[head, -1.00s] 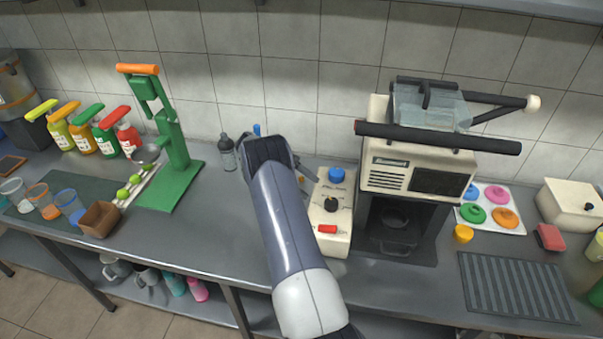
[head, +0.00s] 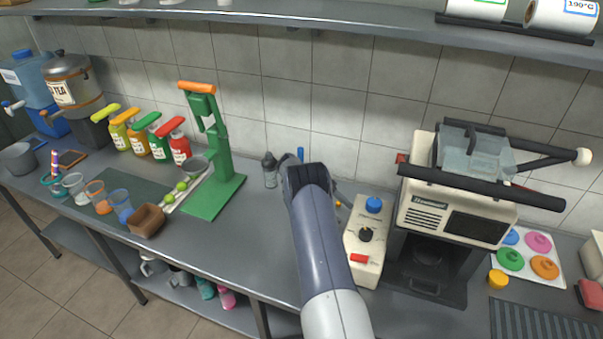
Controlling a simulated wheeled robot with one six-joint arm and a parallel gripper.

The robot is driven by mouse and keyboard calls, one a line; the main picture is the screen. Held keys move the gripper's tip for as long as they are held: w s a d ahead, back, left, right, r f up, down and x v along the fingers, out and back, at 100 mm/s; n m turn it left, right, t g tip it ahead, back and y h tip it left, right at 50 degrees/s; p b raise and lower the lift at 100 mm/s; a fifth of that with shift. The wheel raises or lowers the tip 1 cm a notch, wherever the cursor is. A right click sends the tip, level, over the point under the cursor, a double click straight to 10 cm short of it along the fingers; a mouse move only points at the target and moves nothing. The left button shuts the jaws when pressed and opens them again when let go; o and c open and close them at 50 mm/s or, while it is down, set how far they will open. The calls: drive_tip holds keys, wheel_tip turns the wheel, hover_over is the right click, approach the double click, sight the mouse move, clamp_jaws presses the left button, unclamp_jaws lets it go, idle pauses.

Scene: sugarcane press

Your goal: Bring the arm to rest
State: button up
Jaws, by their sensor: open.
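My arm (head: 325,240) reaches up from the bottom of the head view over the counter. Its dark joint (head: 306,176) is in front of the tiled wall, between a small grey bottle (head: 269,170) and a cream control box (head: 367,238). My gripper cannot be made out; the arm hides what lies behind it. A cream sugarcane press (head: 455,208) with black rollers and a clear hopper stands to the right of the arm, apart from it.
A green hand juicer (head: 223,160) with an orange handle stands left of the arm. Sauce bottles (head: 163,143), cups (head: 97,196) and a brown box (head: 146,221) are farther left. A shelf (head: 260,20) runs above. The counter front between box and arm is clear.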

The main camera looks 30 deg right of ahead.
sight(364, 231)
drive_tip(key=shift+s+d+f+b, duration=0.1)
drive_tip(key=shift+f+b, duration=0.1)
drive_tip(key=shift+b, duration=0.4)
drive_tip(key=b+x, duration=0.3)
drive_tip(key=b, duration=0.7)
drive_tip(key=shift+s+d+f, duration=0.1)
drive_tip(key=shift+s+f, duration=0.05)
drive_tip(key=shift+s, duration=0.1)
drive_tip(key=shift+s+d+b, duration=0.2)
drive_tip(key=shift+s+b, duration=0.35)
drive_tip(key=shift+b, duration=0.35)
